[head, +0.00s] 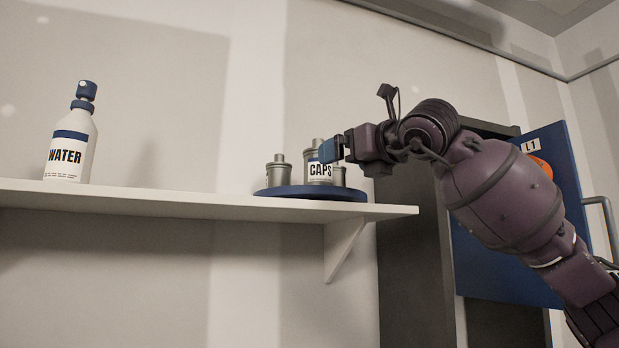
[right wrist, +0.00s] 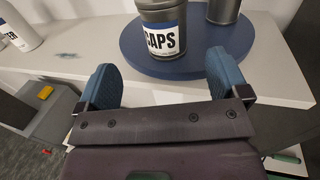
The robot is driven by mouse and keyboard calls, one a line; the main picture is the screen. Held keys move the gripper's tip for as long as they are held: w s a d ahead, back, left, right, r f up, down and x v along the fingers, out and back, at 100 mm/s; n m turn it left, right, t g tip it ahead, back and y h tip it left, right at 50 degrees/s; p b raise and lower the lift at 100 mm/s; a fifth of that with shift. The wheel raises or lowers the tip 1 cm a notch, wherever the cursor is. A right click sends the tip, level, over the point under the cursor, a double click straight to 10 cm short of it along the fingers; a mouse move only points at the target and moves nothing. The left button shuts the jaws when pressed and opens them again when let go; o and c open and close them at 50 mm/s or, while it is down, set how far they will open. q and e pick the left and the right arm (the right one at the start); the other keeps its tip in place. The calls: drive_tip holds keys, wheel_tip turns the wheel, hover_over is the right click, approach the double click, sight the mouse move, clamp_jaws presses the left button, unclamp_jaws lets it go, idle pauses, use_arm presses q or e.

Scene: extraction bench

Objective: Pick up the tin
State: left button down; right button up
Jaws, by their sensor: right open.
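The tin is a grey canister with a white and blue "CAPS" label (head: 319,174). It stands upright on a blue round tray (head: 290,193) on the white shelf. In the right wrist view the tin (right wrist: 163,38) is ahead of my right gripper, between the lines of its two fingers, with its top cut off by the frame. My right gripper (right wrist: 164,80) is open and empty, its blue pads apart and short of the tin. In the head view my right gripper (head: 331,149) overlaps the tin's right side. My left gripper is not in view.
Grey canisters (head: 279,171) and (head: 339,175) flank the tin on the tray. A white "WATER" bottle (head: 71,140) stands at the shelf's left. The white shelf (head: 150,199) is clear between bottle and tray. A cabinet with an open blue door (head: 515,255) is at right.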

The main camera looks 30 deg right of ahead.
sight(319, 167)
drive_tip(key=shift+m, duration=0.3)
drive_tip(key=w+p, duration=0.1)
drive_tip(key=w, duration=0.2)
drive_tip(key=w+p, duration=0.1)
drive_tip(key=w, duration=0.2)
drive_tip(key=w+r+p, duration=0.1)
drive_tip(key=w, duration=0.2)
drive_tip(key=shift+w+d, duration=0.2)
drive_tip(key=shift+w, duration=0.15)
drive_tip(key=shift+w+f, duration=0.15)
drive_tip(key=shift+w, duration=0.2)
drive_tip(key=c, duration=1.1)
drive_tip(key=shift+c, duration=1.1)
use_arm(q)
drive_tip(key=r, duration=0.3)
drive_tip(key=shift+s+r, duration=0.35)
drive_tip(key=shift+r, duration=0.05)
